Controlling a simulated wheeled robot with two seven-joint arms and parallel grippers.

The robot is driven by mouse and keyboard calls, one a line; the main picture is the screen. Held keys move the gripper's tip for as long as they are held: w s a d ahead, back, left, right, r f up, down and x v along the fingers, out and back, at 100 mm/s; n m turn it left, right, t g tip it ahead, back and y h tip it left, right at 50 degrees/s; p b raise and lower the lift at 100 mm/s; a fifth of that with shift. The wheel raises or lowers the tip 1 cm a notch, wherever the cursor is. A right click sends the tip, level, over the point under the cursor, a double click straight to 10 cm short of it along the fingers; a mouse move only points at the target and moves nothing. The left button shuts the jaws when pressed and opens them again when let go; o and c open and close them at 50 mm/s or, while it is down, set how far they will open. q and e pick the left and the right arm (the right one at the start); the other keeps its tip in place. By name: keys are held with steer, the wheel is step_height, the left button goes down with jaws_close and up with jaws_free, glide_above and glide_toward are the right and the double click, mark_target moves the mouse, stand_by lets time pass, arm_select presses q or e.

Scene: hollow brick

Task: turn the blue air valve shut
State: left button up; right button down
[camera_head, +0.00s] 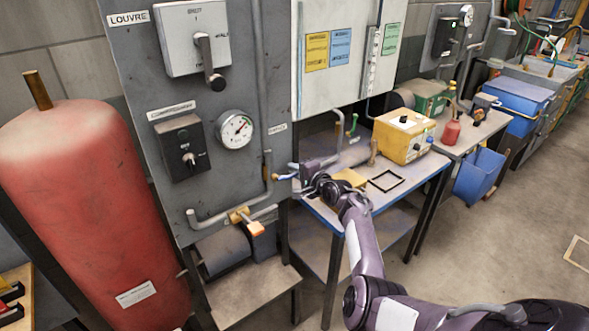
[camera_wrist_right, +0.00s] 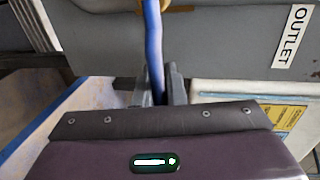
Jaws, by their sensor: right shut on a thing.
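The blue air valve's lever (camera_head: 283,177) shows small in the head view, on the pipe at the lower right of the grey panel. In the right wrist view the blue lever (camera_wrist_right: 154,45) runs from a brass-coloured fitting at the top edge down between my fingers. My right gripper (camera_head: 296,180) reaches in from the right and is shut on the lever; in the wrist view its dark fingers (camera_wrist_right: 160,92) stand either side of the lever's end, which they partly hide. My left gripper is not in view.
An orange-handled brass valve (camera_head: 247,222) sits lower on the pipe. A pressure gauge (camera_head: 235,131) and a large red tank (camera_head: 95,215) are to the left. A blue-edged workbench (camera_head: 420,170) with a yellow box (camera_head: 403,137) stands right. The OUTLET label (camera_wrist_right: 291,37) is beside the lever.

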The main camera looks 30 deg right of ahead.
steer(key=shift+d+r, duration=0.15)
steer(key=shift+d, duration=0.1)
steer(key=c, duration=1.6)
jaws_free()
steer(key=shift+c, duration=0.2)
steer(key=shift+o, duration=0.7)
steer(key=shift+f, duration=0.25)
steer(key=v, duration=0.7)
steer(key=shift+s, duration=0.4)
